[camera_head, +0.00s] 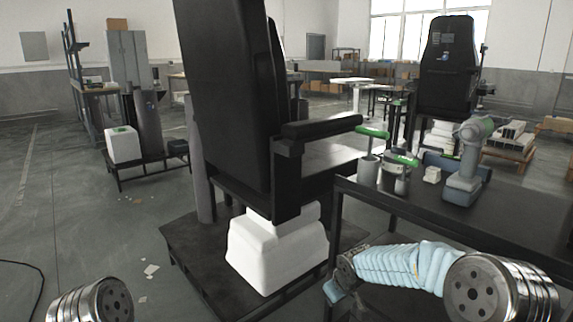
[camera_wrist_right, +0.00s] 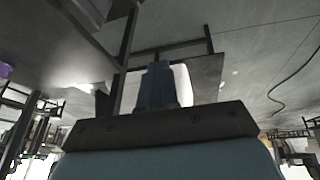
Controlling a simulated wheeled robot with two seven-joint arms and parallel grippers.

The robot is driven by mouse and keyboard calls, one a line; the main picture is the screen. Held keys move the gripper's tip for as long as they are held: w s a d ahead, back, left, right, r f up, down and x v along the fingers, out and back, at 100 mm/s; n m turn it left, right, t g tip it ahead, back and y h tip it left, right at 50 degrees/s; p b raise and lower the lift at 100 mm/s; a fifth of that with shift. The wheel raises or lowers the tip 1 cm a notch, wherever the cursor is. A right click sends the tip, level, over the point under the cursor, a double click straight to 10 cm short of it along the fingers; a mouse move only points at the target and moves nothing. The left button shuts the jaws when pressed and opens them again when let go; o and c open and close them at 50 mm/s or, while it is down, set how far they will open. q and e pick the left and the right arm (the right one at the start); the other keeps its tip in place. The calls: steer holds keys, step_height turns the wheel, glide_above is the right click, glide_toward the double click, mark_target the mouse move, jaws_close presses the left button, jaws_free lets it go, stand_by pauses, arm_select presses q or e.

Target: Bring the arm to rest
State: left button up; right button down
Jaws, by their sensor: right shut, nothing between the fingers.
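My right arm, in a light blue sleeve, reaches in from the lower right of the head view and is bent beside the black table (camera_head: 430,208). Its far end, near the table's front left leg, is small and partly hidden in that view. In the right wrist view my right gripper (camera_wrist_right: 157,70) shows as blue fingers closed together with nothing held. Only a metal joint of my left arm shows at the lower left of the head view. My left gripper is out of view.
The table carries a grey and green power tool (camera_head: 468,165), grey containers with green tops (camera_head: 395,175) and a small white block (camera_head: 432,174). A black seat (camera_head: 235,90) on a white base (camera_head: 275,255) stands on a dark platform (camera_head: 190,262). Floor at left is mostly clear.

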steer(key=s+a+f+m+g+y, duration=0.2)
steer(key=s+f, duration=0.8)
steer(key=f, duration=0.3)
steer(key=s+f+m+g, duration=0.1)
steer(key=s+f+m, duration=0.2)
steer(key=s, duration=0.8)
steer(key=s+f+m+g, duration=0.1)
steer(key=s+f+m, duration=0.2)
steer(key=s+f, duration=0.4)
steer(key=s, duration=0.4)
steer(key=shift+s+a+f+y, duration=0.15)
steer(key=shift+s+f+y, duration=0.15)
steer(key=shift+f+y, duration=0.1)
steer(key=shift+r, duration=0.1)
